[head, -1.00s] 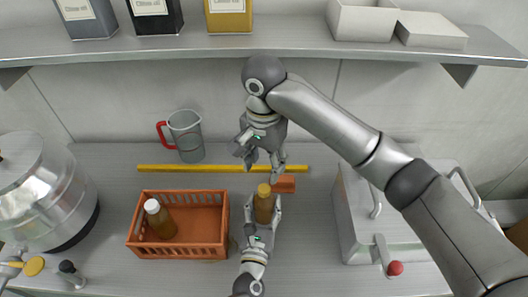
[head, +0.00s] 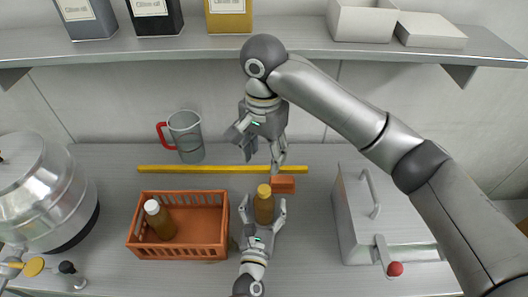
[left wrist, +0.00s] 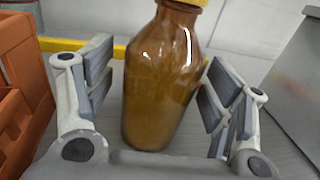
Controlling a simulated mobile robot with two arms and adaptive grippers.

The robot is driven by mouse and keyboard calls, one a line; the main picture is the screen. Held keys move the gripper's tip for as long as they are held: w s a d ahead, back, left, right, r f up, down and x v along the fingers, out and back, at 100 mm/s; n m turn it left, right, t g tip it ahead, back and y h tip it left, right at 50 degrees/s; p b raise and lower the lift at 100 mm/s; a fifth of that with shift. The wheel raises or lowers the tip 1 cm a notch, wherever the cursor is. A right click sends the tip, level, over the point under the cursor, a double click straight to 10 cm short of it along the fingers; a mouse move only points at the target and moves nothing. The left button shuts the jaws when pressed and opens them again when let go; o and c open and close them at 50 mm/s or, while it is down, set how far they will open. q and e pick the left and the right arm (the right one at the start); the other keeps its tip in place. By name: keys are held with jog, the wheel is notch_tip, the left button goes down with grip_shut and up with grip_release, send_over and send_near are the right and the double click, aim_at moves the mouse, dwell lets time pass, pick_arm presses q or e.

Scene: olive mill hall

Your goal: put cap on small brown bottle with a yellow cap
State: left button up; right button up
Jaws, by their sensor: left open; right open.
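The small brown bottle (head: 263,208) stands upright on the bench with the yellow cap (head: 264,190) on its top. In the left wrist view the bottle (left wrist: 162,85) stands between the spread fingers, and the lower edge of its yellow cap (left wrist: 190,3) shows at the top. My left gripper (head: 263,212) is open around the bottle, with gaps at its sides. My right gripper (head: 262,158) is open and empty, above and behind the bottle, clear of the cap. I cannot tell how tightly the cap sits.
An orange crate (head: 180,253) left of the bottle holds a white-capped brown bottle (head: 160,222). An orange block (head: 283,184) lies close behind. Further back are a yellow bar (head: 215,169) and a jug (head: 186,138). A metal box (head: 375,215) stands right. A shelf (head: 300,50) runs above.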

pick_arm(q)
jog(key=s, duration=0.4)
jog(key=s+a, duration=0.1)
jog(key=s, duration=0.3)
jog(key=s+a, duration=0.1)
jog(key=s, duration=0.3)
dwell(0.4)
